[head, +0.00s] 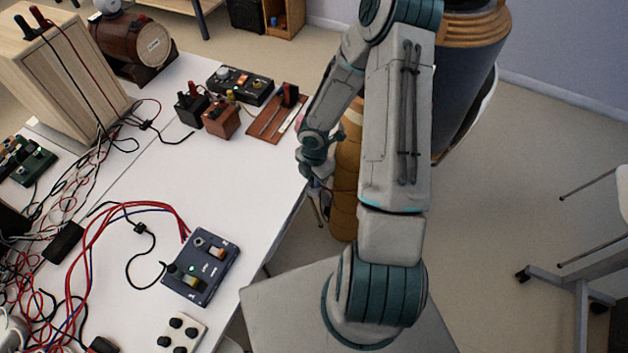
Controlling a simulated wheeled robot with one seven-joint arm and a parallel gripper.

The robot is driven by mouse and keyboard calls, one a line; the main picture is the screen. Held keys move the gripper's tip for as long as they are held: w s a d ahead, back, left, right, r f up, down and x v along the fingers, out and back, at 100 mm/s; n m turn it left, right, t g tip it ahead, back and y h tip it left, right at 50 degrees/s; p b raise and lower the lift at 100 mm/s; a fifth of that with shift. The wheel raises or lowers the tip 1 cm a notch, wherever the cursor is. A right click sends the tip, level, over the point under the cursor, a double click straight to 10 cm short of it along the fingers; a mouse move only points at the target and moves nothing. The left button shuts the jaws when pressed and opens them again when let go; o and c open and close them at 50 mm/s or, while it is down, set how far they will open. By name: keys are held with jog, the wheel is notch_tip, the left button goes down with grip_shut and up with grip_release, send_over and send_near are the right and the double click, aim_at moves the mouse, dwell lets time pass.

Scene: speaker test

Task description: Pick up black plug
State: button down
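Several black plug-like pieces show, and I cannot tell which one the task names. One black plug (25,27) stands in the top of the wooden speaker box (85,85), beside a red one. A black piece (139,228) on a thin black cable lies on the white table, and that cable runs to the dark blue control box (201,267). Another small black piece (146,125) lies on a cable near the speaker box. My gripper (322,205) hangs low beyond the table's right edge, apart from these pieces. It is small and partly hidden, so its fingers are unclear.
The white table (165,190) is clear in its middle. Tangled red, black and blue cables cover its left side. A black switch box (240,85), a brown block (221,119) and a red-brown board (277,122) stand at the back. An orange-brown ribbed object (346,185) stands behind my arm.

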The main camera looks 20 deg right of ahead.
jog(key=shift+r, duration=0.1)
notch_tip(320, 180, up, 4)
jog(key=shift+d+r+p, duration=0.1)
jog(key=shift+r+p, duration=0.15)
jog(key=shift+p, duration=0.2)
jog(key=s+d+r+p, duration=0.1)
jog(key=s+d+r, duration=0.5)
jog(key=d, duration=0.3)
jog(key=shift+s+r+p, duration=0.15)
jog(key=shift+s+p, duration=0.2)
jog(key=shift+s, duration=0.15)
jog(key=shift+d, duration=0.1)
notch_tip(320, 180, up, 8)
jog(key=p, duration=0.5)
jog(key=shift+r+p, duration=0.25)
jog(key=shift+p, duration=0.1)
